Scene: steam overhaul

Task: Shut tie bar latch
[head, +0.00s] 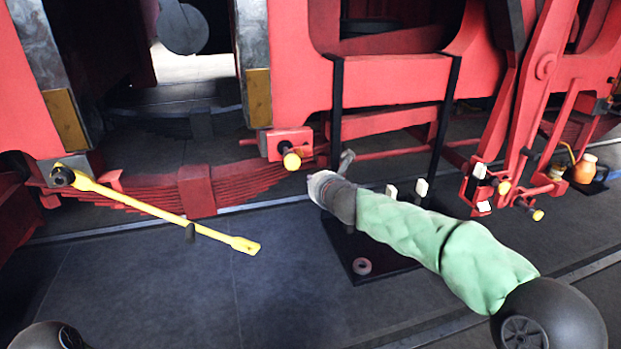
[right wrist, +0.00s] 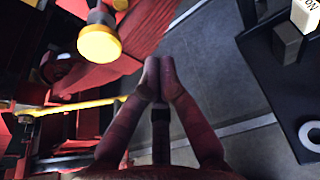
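The yellow tie bar (head: 160,211) hangs from a pivot at the left frame end. It slopes down to the right, its free end apart from the red block (head: 288,142). That block carries a yellow-capped knob (head: 292,161), which shows large in the right wrist view (right wrist: 99,43). The bar shows there too, as a yellow strip (right wrist: 75,107). My right gripper (head: 347,156) is just right of the knob and apart from it. In the right wrist view its fingertips (right wrist: 160,68) meet with nothing visible between them. My left gripper is out of view.
A black stand (head: 375,258) with white-topped blocks and a grey ring (head: 362,266) is behind and below my right forearm. Red rods (head: 525,110) and an orange jar (head: 586,168) are at the right. The floor (head: 150,285) below the bar is clear.

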